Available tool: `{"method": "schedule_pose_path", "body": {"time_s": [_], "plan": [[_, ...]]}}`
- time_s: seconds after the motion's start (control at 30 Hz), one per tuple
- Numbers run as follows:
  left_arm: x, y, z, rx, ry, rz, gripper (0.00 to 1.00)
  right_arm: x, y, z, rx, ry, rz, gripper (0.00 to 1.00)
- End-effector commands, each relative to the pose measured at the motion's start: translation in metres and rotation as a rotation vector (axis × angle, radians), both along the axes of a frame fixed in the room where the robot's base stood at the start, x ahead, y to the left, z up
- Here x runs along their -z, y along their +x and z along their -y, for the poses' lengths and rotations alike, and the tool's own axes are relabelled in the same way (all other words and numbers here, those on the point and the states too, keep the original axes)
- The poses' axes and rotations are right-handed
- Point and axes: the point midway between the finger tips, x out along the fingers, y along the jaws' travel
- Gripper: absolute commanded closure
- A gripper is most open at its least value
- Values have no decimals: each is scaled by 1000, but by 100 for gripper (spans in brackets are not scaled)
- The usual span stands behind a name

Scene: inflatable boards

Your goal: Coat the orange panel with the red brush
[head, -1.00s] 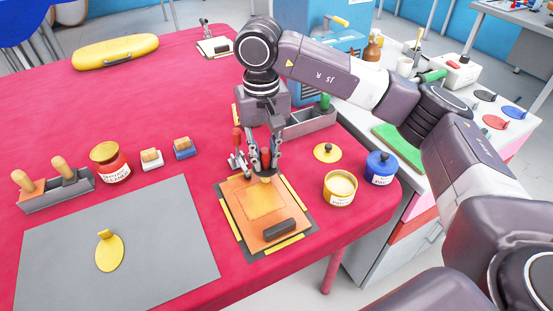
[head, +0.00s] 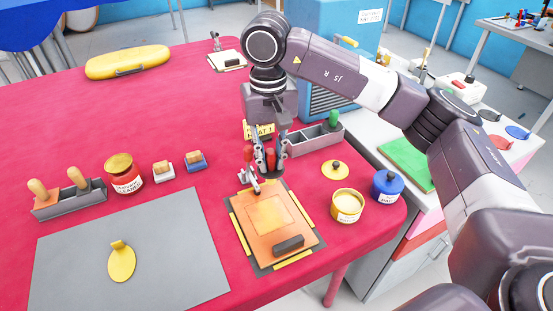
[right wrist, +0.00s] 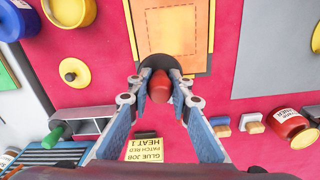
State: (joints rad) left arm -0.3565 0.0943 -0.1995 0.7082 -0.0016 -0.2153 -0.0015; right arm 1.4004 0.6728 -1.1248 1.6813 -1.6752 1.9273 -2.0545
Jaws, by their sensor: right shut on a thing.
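The orange panel (head: 285,240) lies on a dark board on the red table in the head view. It has a lighter rectangular patch (head: 269,213) in its upper half and a dark block on its lower part. My right gripper (head: 271,165) is shut on the red brush (right wrist: 160,86), whose red handle stands between its fingers. In the right wrist view a dark round part shows under the handle, at the panel's near edge (right wrist: 172,30). Whether the brush touches the panel I cannot tell; the bristles are hidden. My left gripper is not in view.
An open yellow tin (head: 347,206) and a blue jar (head: 386,187) stand right of the panel. A grey tray (head: 315,139) lies behind. A grey mat (head: 170,250) with a yellow oval piece lies left.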

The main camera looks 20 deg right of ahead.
Motion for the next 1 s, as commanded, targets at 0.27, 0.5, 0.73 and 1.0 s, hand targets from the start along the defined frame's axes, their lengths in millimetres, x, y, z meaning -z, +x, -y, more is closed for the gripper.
{"method": "schedule_pose_path", "body": {"time_s": [0.27,0.5,0.73,1.0], "plan": [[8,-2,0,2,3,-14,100,5,0,0,1,0,0,100],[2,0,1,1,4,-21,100,-10,1,0,1,1,2,100],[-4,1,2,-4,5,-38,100,-28,0,0,1,1,0,100],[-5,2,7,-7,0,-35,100,-29,0,0,1,1,0,100]]}}
